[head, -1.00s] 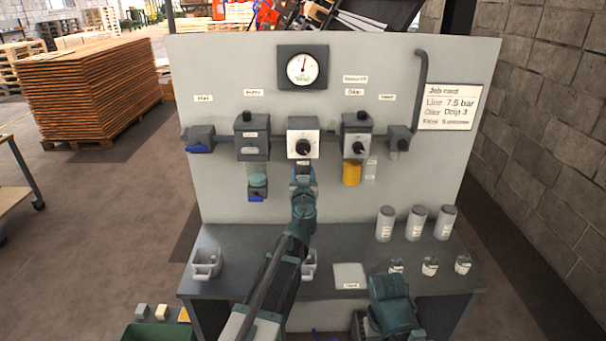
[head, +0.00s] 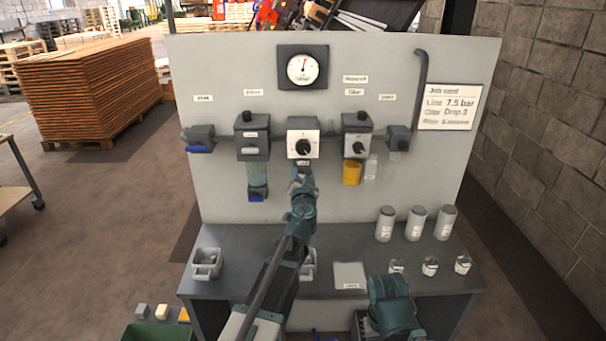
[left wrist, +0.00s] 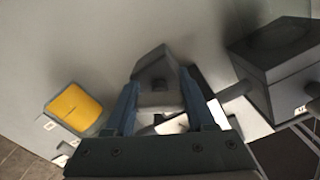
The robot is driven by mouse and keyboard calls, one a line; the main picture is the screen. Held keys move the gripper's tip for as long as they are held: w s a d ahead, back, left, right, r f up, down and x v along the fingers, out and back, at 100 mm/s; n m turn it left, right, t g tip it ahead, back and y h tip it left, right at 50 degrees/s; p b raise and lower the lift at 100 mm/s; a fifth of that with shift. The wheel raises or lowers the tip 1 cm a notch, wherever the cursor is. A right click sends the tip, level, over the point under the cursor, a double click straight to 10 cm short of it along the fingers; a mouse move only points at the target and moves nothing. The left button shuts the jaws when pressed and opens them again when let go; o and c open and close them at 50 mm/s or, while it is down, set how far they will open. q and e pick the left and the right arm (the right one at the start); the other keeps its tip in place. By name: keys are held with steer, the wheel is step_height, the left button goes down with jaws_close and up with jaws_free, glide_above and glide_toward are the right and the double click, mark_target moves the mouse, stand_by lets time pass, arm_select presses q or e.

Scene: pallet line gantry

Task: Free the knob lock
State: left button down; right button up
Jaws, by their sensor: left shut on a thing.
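The white regulator unit (head: 303,135) with a black knob on its face is in the middle of the panel. My left gripper (head: 302,174) is just below this unit, at the end of my raised left arm. In the left wrist view the two blue fingers of my left gripper (left wrist: 158,103) close on a small pale grey piece, by its place the knob lock under the unit. The fingers and arm hide much of it in the head view. My right gripper does not show; only teal links of my right arm are at the lower right.
A gauge (head: 302,67) is above the unit. A yellow cup (head: 351,172) hangs to its right, and a clear bowl (head: 258,174) to its left. Grey canisters (head: 415,222) stand on the right of the bench (head: 230,240). A job card (head: 450,106) is at the upper right.

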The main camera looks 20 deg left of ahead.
arm_select(q)
steer(key=m, duration=1.2)
stand_by(0.7)
steer(key=shift+c, duration=1.2)
jaws_free()
steer(key=shift+s, duration=0.1)
steer(key=v, duration=1.3)
steer(key=shift+s+d, duration=0.15)
steer(key=shift+s, duration=0.15)
